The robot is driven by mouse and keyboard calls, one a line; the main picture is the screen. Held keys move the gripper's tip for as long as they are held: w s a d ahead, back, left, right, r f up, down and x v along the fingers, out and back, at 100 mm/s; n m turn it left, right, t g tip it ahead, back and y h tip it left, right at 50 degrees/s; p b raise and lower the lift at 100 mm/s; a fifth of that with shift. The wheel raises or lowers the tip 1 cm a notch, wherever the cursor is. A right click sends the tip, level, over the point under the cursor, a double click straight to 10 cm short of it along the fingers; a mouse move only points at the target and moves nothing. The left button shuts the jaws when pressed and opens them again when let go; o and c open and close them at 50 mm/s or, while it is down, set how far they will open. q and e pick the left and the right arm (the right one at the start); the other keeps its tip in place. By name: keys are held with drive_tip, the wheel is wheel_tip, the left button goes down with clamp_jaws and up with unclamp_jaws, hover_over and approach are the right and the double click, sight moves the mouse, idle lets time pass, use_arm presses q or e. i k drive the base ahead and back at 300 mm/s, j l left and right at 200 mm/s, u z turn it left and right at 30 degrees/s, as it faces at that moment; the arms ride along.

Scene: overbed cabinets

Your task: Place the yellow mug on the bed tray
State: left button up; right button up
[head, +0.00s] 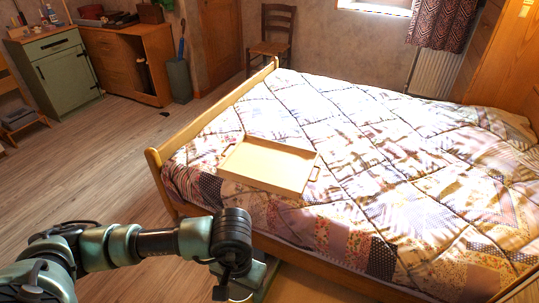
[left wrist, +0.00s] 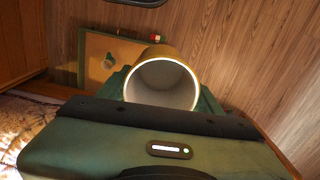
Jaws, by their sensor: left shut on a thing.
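The yellow mug (left wrist: 163,82) is between the fingers of my left gripper (left wrist: 164,98) in the left wrist view, its round rim and pale inside facing the camera. The gripper is shut on it. In the head view my left gripper (head: 258,278) is low in the middle, beside the bed's near corner, partly hidden by my wrist; I cannot make out the mug there. The bed tray (head: 268,166) is a shallow wooden tray with side handles. It lies empty on the bed's near left part, beyond my gripper. My right gripper is not in view.
A patchwork quilt (head: 380,150) covers the bed. The bed's wooden footboard (head: 215,110) rises along its left side, close to the tray. A green cabinet (head: 63,75), a wooden desk (head: 120,65) and a chair (head: 272,32) stand farther back.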

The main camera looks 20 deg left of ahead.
sight(265, 168)
drive_tip(key=i+j+z, duration=0.1)
drive_tip(key=j+z, duration=0.3)
drive_tip(key=j, duration=0.45)
drive_tip(key=j+z, duration=0.4)
drive_tip(key=j, duration=0.4)
drive_tip(key=k+j+z, duration=0.15)
drive_tip(key=j+z, duration=0.3)
drive_tip(key=j, duration=0.4)
drive_tip(key=i+j+z, duration=0.1)
drive_tip(key=j+z, duration=0.15)
drive_tip(key=j, duration=0.5)
drive_tip(key=j+z, duration=0.3)
drive_tip(key=j, duration=0.45)
